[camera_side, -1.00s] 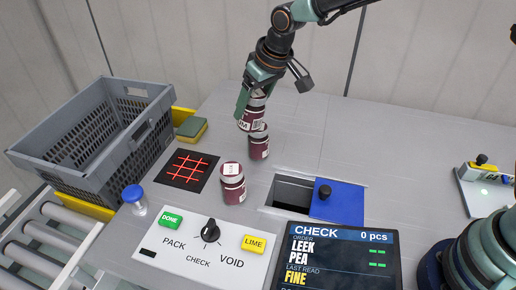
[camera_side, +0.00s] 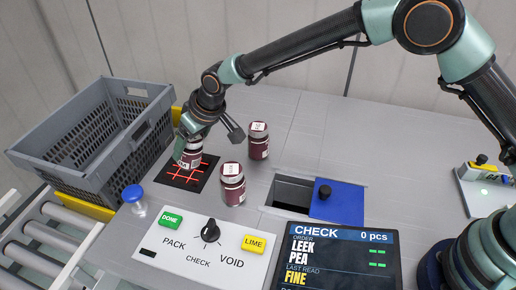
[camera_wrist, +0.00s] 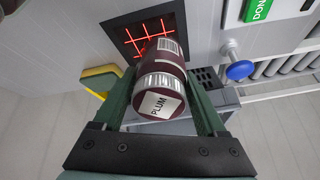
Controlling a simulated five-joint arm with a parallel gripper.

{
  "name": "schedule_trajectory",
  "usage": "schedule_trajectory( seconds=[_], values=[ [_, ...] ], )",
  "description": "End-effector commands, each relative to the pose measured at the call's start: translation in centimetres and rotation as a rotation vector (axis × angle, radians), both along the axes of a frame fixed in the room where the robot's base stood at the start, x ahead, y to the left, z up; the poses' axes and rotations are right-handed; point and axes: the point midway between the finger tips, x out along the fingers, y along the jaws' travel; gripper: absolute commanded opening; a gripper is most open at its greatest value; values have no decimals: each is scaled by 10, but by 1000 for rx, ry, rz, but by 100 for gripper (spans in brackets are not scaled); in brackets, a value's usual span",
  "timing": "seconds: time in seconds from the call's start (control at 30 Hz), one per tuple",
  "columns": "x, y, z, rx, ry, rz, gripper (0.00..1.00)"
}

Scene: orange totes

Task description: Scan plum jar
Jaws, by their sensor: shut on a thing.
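The plum jar (camera_wrist: 158,92), dark with a white lid labelled PLUM, is between the fingers of my gripper (camera_wrist: 165,115) in the wrist view. In the side view my gripper (camera_side: 186,147) holds the jar (camera_side: 191,155) over the black scanner pad (camera_side: 177,180) with its red light grid. A barcode on the jar's side faces toward the pad in the wrist view. The pad's grid also shows there (camera_wrist: 150,36). I cannot tell whether the jar touches the pad.
Two other dark jars stand on the table, one in the middle (camera_side: 232,185) and one behind it (camera_side: 259,141). A grey crate (camera_side: 70,150) is at left. A blue-topped knob (camera_side: 133,195), control panel (camera_side: 203,243), open slot (camera_side: 291,193) and screen (camera_side: 340,258) lie in front.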

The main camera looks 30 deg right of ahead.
Motion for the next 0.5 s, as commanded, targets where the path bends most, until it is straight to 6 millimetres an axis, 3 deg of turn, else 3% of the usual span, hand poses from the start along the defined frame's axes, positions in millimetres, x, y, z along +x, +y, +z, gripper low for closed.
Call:
schedule_trajectory(
  seconds=[0.5],
  values=[
    [1, 0, -3, 2, -4, 0, 0]
  ],
)
